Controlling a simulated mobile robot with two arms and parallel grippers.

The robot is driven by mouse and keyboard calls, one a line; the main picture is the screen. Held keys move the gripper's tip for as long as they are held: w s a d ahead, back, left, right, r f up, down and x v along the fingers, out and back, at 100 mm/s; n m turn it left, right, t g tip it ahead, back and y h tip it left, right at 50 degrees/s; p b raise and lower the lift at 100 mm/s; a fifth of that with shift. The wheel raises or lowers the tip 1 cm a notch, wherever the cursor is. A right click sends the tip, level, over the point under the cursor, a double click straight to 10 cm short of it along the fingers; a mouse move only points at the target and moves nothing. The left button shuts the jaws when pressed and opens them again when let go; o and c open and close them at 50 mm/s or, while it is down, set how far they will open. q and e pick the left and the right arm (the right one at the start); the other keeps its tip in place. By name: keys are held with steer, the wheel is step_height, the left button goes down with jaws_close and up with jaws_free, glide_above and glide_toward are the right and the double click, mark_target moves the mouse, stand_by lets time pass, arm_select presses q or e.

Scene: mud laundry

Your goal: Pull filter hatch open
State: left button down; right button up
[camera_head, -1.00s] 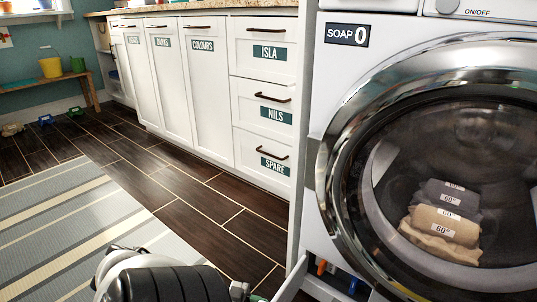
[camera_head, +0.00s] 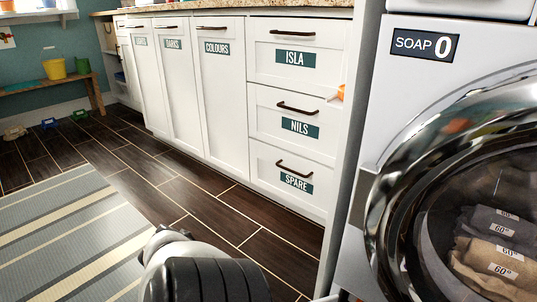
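The washing machine (camera_head: 385,135) stands at the right, with its large round glass door (camera_head: 400,190) and a label reading SOAP 0. The filter hatch cannot be made out now; the low front of the machine is almost wholly cut off by the bottom edge of the view. Part of my arm (camera_head: 205,280), dark with a pale joint, shows at bottom centre, left of the machine. Neither gripper shows, so what they hold or touch is hidden.
White cabinets with dark handles and a drawer marked SPARE (camera_head: 292,178) line the wall left of the machine. A small orange thing (camera_head: 341,92) shows at the cabinet's right edge. A striped rug (camera_head: 65,235) lies on open dark floor.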

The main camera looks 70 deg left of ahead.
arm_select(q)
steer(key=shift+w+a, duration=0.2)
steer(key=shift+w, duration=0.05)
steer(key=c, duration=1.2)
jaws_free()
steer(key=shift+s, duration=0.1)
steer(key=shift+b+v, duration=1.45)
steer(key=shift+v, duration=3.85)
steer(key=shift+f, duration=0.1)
